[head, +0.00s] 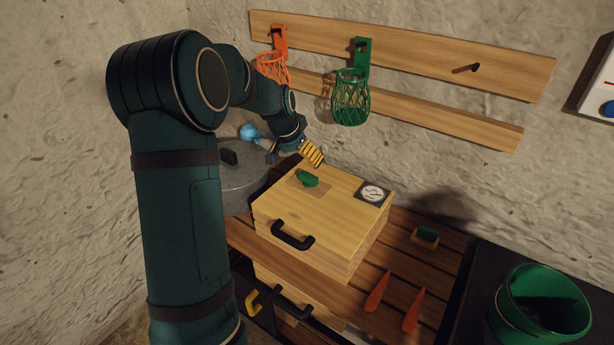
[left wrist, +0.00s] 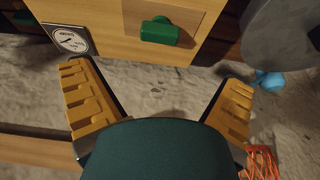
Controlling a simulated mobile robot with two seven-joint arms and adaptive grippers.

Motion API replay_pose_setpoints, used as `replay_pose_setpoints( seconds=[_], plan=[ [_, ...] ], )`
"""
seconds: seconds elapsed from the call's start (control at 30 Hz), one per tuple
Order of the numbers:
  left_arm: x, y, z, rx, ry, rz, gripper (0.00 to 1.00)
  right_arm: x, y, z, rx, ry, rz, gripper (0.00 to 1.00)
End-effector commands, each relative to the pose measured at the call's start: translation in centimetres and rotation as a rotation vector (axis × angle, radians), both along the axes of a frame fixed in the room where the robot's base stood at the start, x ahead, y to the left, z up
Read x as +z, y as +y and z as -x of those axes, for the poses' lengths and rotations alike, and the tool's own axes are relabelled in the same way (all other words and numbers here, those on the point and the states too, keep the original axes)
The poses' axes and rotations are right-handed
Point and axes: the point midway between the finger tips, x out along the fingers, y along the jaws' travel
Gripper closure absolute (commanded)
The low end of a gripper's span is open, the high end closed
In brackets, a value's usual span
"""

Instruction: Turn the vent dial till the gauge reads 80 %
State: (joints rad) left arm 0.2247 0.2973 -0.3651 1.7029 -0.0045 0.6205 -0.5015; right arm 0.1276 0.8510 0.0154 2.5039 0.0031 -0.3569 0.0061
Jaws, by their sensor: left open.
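The green vent dial (head: 307,179) sits on a square plate on top of a light wooden box (head: 285,206). It also shows near the top of the left wrist view (left wrist: 160,31). The round white gauge (head: 373,194) is on the box's right corner and also shows in the left wrist view (left wrist: 69,39). Its needle is visible but its reading is too small to make out. My left gripper (head: 293,157) is open and empty, behind and above the dial, apart from it. Its yellow-padded fingers spread wide in the left wrist view (left wrist: 157,82). My right gripper is out of view.
A grey round lid or drum (head: 243,180) stands left of the box, with a blue object (head: 250,132) behind it. Orange (head: 272,68) and green (head: 350,100) baskets hang on the wall. Red tongs (head: 378,292) and a green bucket (head: 541,306) are at the right front.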

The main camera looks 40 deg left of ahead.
Motion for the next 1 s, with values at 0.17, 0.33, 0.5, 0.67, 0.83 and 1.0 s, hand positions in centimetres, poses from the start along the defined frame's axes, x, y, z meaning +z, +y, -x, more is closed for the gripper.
replay_pose_setpoints(
  seconds=[0.17,0.33,0.5,0.67,0.83,1.0],
  plan=[
    [-3.7,0.1,-1.3,0.0,0.005,0.001,0.01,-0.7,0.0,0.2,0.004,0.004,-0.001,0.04],
    [-6.7,0.3,-2.6,-0.001,0.003,0.001,0.01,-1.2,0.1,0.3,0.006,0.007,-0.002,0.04],
    [-9.0,0.4,-3.6,-0.001,0.002,0.0,0.01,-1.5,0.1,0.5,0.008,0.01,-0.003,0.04],
    [-10.1,0.4,-4.1,0.0,0.002,0.0,0.01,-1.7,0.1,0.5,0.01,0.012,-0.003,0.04],
    [-10.4,0.5,-4.3,0.0,0.0,0.0,0.01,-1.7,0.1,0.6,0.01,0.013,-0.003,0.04],
    [-10.4,0.4,-4.3,0.0,0.0,0.0,0.01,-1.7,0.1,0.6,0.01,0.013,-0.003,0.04]
  ],
)
